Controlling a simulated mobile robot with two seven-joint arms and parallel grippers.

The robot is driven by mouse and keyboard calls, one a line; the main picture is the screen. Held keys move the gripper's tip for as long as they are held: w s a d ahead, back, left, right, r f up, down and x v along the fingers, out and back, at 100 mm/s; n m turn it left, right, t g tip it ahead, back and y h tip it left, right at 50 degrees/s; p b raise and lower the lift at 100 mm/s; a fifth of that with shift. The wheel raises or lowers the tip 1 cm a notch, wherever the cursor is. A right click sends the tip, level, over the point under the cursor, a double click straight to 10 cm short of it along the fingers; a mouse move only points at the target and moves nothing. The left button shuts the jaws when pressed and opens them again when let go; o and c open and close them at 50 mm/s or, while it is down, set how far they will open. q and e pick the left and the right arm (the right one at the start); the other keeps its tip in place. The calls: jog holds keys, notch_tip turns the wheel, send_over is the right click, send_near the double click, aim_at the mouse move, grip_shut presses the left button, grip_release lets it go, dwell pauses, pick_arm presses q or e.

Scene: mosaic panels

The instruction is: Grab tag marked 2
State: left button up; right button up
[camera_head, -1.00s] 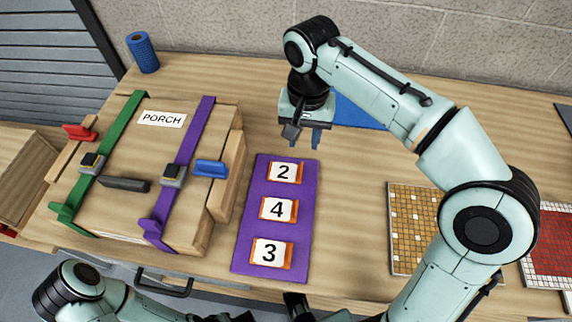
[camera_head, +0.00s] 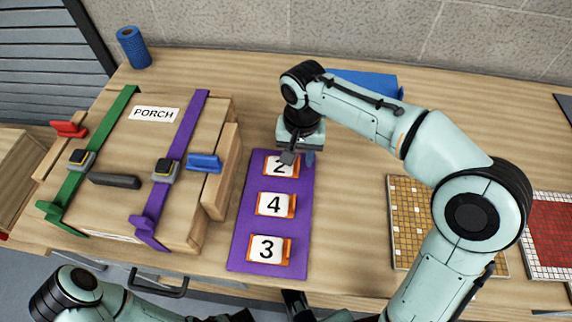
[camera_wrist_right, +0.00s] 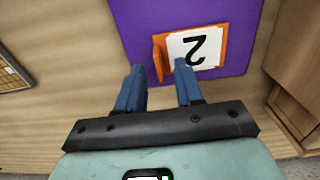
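The tag marked 2 (camera_head: 281,167) is white with an orange frame and lies at the far end of a purple mat (camera_head: 239,257). My right gripper (camera_head: 299,158) is just above it and hides part of its top. In the right wrist view the tag (camera_wrist_right: 205,50) lies ahead of the right gripper (camera_wrist_right: 160,75). The two blue fingers are apart with nothing between them; an orange upright edge of the tag stands just beyond their tips. Tag 4 (camera_head: 275,204) and tag 3 (camera_head: 268,249) lie nearer on the mat. My left gripper is not clearly seen at the bottom edge.
A wooden crate marked PORCH (camera_head: 153,114), with green and purple straps, stands left of the mat. A blue roll (camera_head: 134,48) stands at the back left. A blue item (camera_head: 365,80) lies behind my right arm. Mosaic panels (camera_head: 409,225) lie on the right.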

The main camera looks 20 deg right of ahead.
grip_shut()
jog(key=shift+r, duration=0.15)
